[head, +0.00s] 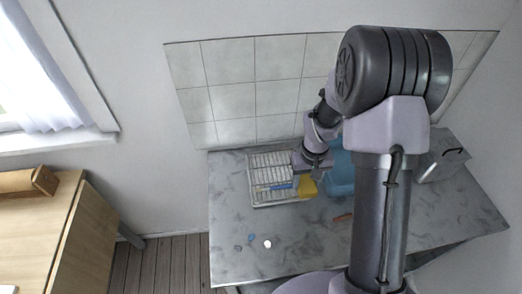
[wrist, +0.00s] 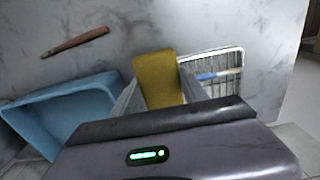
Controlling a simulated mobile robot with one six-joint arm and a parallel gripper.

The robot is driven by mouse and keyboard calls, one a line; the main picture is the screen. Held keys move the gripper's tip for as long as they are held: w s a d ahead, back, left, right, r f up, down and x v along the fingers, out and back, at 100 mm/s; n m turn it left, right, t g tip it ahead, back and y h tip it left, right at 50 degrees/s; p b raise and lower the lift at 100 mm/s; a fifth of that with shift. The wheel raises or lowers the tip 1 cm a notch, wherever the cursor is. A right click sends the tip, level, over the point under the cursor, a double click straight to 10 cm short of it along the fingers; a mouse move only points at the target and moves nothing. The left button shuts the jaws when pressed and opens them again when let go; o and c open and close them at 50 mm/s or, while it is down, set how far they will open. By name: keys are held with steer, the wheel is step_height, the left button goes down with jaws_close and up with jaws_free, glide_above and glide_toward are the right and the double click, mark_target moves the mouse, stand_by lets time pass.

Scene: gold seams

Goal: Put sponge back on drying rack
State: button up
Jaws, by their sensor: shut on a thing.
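A yellow sponge (wrist: 157,78) is held between the two fingers of my gripper (wrist: 160,98) in the wrist view. In the head view the sponge (head: 307,187) shows at the right edge of the drying rack, below my gripper (head: 303,180). The drying rack (head: 256,198) is a pale wire tray on the grey counter. In the wrist view the rack (wrist: 240,57) is right of the sponge, partly hidden behind my gripper. I cannot tell whether the sponge touches the rack.
A blue basin (head: 341,176) stands right of the sponge; a blue and white brush (head: 276,187) lies in the rack. A brown-handled thing (head: 342,218) and small round items (head: 267,244) lie on the counter (head: 310,245). A grey metal box (head: 442,160) stands at right.

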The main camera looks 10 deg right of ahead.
steer(key=shift+w+d+p, duration=0.1)
steer(key=shift+d+p, duration=0.25)
steer(key=shift+d, duration=0.45)
steer(key=b, duration=0.2)
glide_above(275, 166)
steer(key=shift+f, duration=0.9)
steer(key=shift+a+f, duration=0.15)
steer(key=shift+f, duration=0.05)
steer(key=shift+f+b, duration=0.75)
steer(key=shift+f, duration=0.9)
steer(key=o, duration=1.3)
